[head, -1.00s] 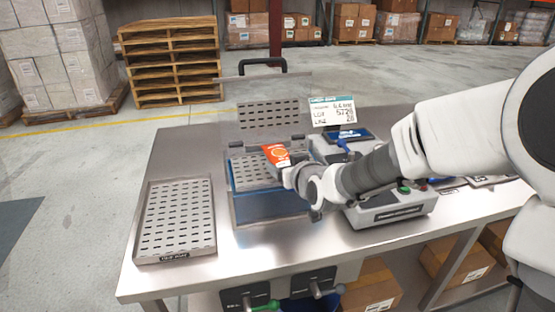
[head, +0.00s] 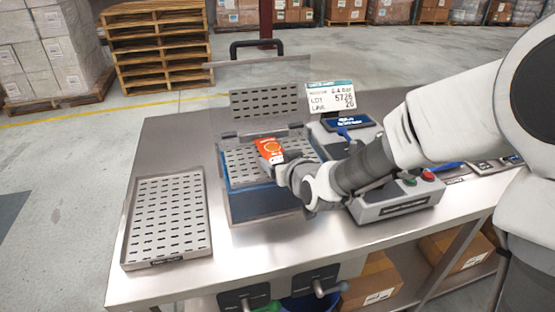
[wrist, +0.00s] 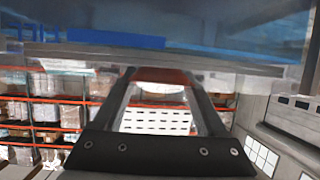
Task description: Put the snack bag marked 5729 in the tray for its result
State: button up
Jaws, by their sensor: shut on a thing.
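My gripper (head: 275,162) is shut on an orange-red snack bag (head: 267,148) with a pale round print. It holds the bag over the perforated plate of the blue, clear-walled tester (head: 240,161); I cannot tell whether the bag touches the plate. In the wrist view a strip of the bag (wrist: 161,75) shows between the fingers. A flat grey slotted tray (head: 168,216) lies empty on the left of the table, with a small dark label too small to read. No number on the bag is legible.
The tester's slotted lid (head: 264,101) stands open behind the bag. A card (head: 330,97) shows a lot number whose last digit is unclear. A grey control box (head: 398,202) with buttons stands to the right. Bare table surrounds the tray.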

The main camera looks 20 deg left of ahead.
jog(key=shift+s+r, duration=0.1)
jog(key=shift+f, duration=0.2)
jog(key=o, duration=1.3)
jog(key=shift+r, duration=0.1)
jog(key=shift+d, duration=0.1)
